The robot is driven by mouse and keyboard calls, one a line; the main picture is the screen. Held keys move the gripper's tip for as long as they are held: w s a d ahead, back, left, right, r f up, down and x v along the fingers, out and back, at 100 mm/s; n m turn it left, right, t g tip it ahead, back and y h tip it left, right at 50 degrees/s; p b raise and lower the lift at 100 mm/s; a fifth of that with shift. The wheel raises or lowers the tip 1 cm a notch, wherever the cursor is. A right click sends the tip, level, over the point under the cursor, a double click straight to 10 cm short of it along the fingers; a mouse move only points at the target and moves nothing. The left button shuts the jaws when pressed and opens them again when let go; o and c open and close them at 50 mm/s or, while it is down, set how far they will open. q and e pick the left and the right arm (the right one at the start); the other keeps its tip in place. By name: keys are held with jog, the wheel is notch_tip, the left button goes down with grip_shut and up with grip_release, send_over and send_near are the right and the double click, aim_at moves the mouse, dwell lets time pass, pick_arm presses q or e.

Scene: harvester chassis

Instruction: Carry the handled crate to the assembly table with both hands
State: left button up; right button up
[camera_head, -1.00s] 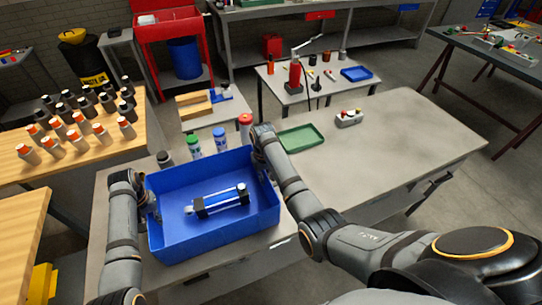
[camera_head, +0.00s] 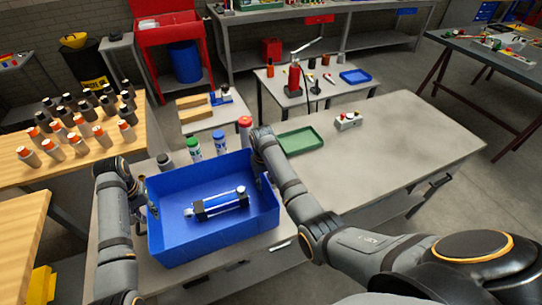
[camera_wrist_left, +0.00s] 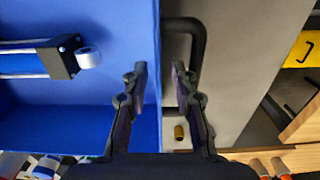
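The blue crate (camera_head: 210,238) stands on the grey table at the left end, with a silver and black cylinder part (camera_head: 217,203) lying inside. My left gripper (camera_head: 143,205) is at the crate's left side. In the left wrist view, its fingers (camera_wrist_left: 160,68) are apart, one over the blue crate (camera_wrist_left: 110,125) and one outside its wall. A dark handle (camera_wrist_left: 200,40) sticks out from that wall, close to the outer finger; I see no grip on it. My right gripper (camera_head: 262,183) is at the crate's right wall, its fingers mostly hidden.
Behind the crate stand bottles with green (camera_head: 193,147), blue (camera_head: 220,143) and red (camera_head: 245,128) caps. A green tray (camera_head: 301,140) and a small grey box with buttons (camera_head: 348,121) lie farther right. The right part of the grey table (camera_head: 400,155) is clear.

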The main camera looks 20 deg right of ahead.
pick_arm(q)
jog(key=shift+r, duration=1)
jog(key=shift+d, duration=0.15)
pick_arm(e)
notch_tip(320, 180, up, 12)
jog(key=shift+f, duration=0.1)
